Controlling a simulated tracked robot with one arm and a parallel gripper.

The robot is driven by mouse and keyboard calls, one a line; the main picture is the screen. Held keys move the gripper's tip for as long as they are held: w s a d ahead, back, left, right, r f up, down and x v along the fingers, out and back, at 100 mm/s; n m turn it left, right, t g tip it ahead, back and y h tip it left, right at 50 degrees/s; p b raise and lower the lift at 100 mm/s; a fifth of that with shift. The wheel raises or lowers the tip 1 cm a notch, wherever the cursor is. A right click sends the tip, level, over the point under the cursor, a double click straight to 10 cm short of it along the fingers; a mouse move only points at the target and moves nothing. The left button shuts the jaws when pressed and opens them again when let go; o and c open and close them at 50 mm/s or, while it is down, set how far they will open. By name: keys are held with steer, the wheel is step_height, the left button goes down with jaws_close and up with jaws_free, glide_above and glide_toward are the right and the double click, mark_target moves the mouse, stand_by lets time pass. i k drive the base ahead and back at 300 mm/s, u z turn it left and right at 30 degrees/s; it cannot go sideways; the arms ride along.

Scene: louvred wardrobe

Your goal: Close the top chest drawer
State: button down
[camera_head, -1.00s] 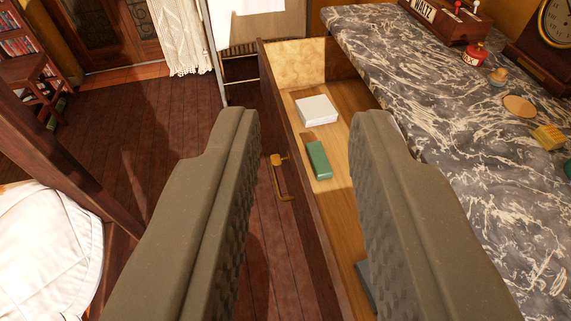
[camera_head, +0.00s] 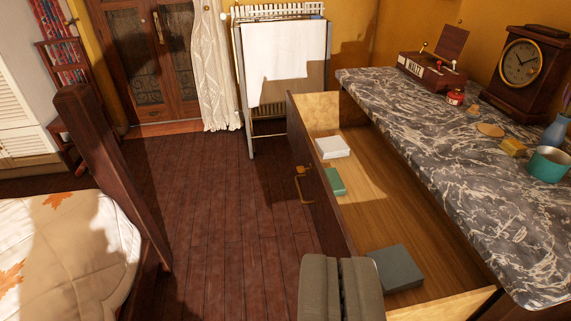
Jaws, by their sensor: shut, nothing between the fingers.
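The top chest drawer (camera_head: 445,252) stands pulled out to the left from under the marble top of the chest (camera_head: 440,150). Its dark front carries a brass handle (camera_head: 301,184) on the outer face. Inside lie a white box (camera_head: 332,147), a green box (camera_head: 335,182) and a grey box (camera_head: 397,268). My gripper (camera_head: 341,262) is shut and empty at the bottom of the view. It appears in front of the near part of the drawer front and hides it. I cannot tell whether it touches the drawer.
A bed (camera_head: 70,245) with a dark post (camera_head: 105,165) is at the left. Bare wooden floor (camera_head: 215,225) lies between bed and drawer. A drying rack with a white cloth (camera_head: 283,60) stands behind. A clock (camera_head: 522,68), music box (camera_head: 432,70) and teal pot (camera_head: 548,164) stand on the chest.

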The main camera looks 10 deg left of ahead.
mark_target(384, 205)
steer(key=z, duration=0.25)
steer(key=k, duration=0.15)
steer(key=u, duration=0.55)
steer(key=i, duration=1.5)
steer(key=z, duration=0.4)
